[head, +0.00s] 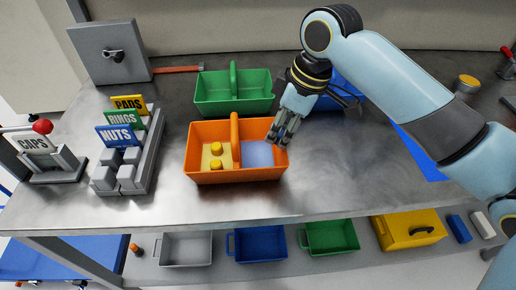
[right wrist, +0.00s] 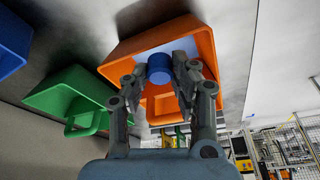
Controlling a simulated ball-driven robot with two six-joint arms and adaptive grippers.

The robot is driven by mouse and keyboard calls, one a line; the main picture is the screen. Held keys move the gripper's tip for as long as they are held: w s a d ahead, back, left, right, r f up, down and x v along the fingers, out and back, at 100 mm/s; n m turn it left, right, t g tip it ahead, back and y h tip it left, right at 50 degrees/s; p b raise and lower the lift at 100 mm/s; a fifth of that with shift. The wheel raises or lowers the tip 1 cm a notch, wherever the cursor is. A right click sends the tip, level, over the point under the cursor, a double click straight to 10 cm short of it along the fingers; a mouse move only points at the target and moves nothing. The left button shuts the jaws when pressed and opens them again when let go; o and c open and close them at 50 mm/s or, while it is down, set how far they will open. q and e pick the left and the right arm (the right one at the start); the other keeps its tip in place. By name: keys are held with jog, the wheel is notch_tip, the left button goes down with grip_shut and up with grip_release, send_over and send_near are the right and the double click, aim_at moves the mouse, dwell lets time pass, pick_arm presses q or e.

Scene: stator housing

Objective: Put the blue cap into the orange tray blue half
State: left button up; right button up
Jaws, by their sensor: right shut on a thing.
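The orange tray (head: 238,176) stands on the metal table. A divider with a handle splits it into a yellow half (head: 206,163) at left with two yellow caps (head: 216,148) and a blue half (head: 258,154) at right. In the head view I see nothing lying in the blue half. My right gripper (head: 279,141) points down at the tray's right edge. In the right wrist view it is shut on the blue cap (right wrist: 160,68), with the tray (right wrist: 206,43) behind it. The cap is hidden in the head view. My left gripper is out of view.
A green tray (head: 232,108) stands behind the orange one, and a blue tray (head: 345,98) is partly behind my right arm. A rack with PADS, RINGS and NUTS signs (head: 128,160) and a CAPS stand (head: 52,166) are at left. The table front is clear.

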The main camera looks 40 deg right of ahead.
aim_at(255, 158)
jog(key=w+a+f, duration=0.3)
jog(key=shift+w, duration=0.25)
jog(key=shift+f, duration=1.9)
jog(key=shift+f, duration=0.15)
jog(key=o, duration=0.7)
jog(key=shift+o, duration=0.2)
jog(key=v, duration=1.2)
